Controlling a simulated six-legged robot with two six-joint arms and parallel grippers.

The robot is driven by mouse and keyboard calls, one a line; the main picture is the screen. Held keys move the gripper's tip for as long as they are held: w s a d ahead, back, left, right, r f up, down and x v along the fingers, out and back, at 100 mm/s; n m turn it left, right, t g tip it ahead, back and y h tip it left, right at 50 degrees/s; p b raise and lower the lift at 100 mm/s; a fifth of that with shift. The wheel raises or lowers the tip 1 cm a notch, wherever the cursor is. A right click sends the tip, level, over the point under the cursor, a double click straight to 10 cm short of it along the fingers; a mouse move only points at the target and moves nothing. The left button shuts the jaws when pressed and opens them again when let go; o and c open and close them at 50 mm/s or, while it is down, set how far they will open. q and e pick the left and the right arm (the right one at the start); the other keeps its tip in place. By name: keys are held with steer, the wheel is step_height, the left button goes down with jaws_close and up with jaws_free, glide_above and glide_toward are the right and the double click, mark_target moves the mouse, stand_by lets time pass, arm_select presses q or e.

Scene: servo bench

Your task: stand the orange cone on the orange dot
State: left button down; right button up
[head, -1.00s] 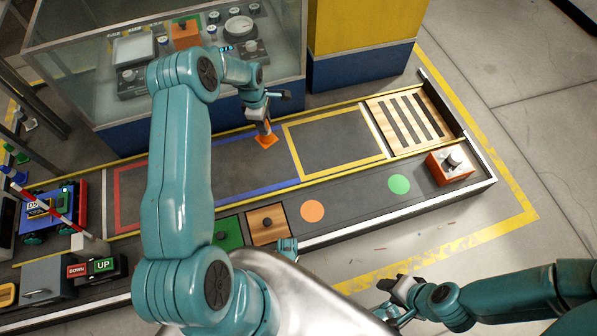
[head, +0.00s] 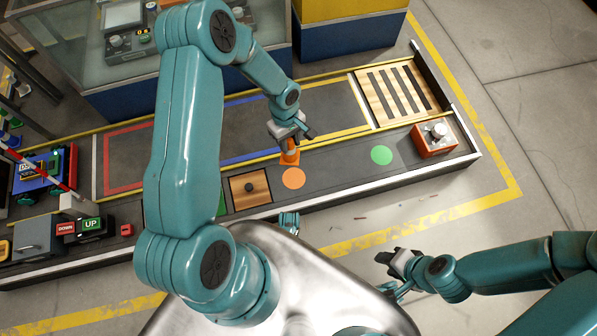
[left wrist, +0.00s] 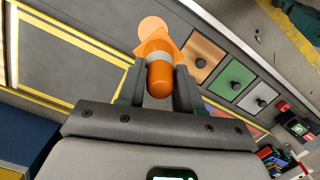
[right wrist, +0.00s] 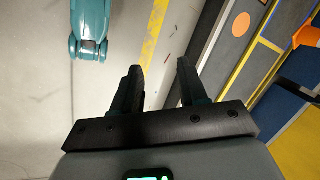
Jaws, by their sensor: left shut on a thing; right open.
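The orange cone (head: 290,157) has a pale band and a square base. My left gripper (head: 290,138) is shut on its upper part and holds it upright, just behind the orange dot (head: 293,178). In the left wrist view the cone (left wrist: 159,76) sits between the two fingers, and the dot (left wrist: 152,27) shows partly past its base. Whether the base touches the bench is hard to tell. My right gripper (head: 391,268) is open and empty off the bench's front side. In the right wrist view the dot (right wrist: 241,24) is at the upper right, with part of the cone (right wrist: 308,35) at the edge.
A green dot (head: 381,155) and a red box with a knob (head: 434,139) lie to the right. A wooden panel with a black knob (head: 250,189) is left of the orange dot. A slatted wooden panel (head: 398,93) is behind. The bench around the orange dot is clear.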

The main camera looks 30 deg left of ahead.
arm_select(q)
steer(key=shift+w+d+f+b, duration=0.25)
steer(key=shift+w+d+b, duration=0.15)
steer(key=shift+d, duration=0.1)
steer(key=f+b, duration=0.3)
steer(key=f, duration=0.6)
steer(key=f+b, duration=0.3)
steer(key=f, duration=0.7)
steer(key=shift+a, duration=0.2)
steer(key=shift+r, duration=0.2)
arm_select(e)
step_height(320, 180, down, 6)
steer(key=w+d, duration=0.1)
steer(key=shift+w+f+m+t, duration=0.15)
steer(key=shift+m+t, duration=0.15)
arm_select(q)
steer(key=shift+f, duration=0.1)
arm_select(e)
steer(key=shift+d, duration=0.15)
arm_select(q)
steer(key=shift+f+b, duration=0.15)
steer(key=shift+b, duration=0.15)
steer(key=c, duration=0.8)
jaws_free()
steer(key=shift+o, duration=0.2)
arm_select(e)
steer(key=shift+w+f, duration=0.1)
steer(key=shift+f, duration=0.05)
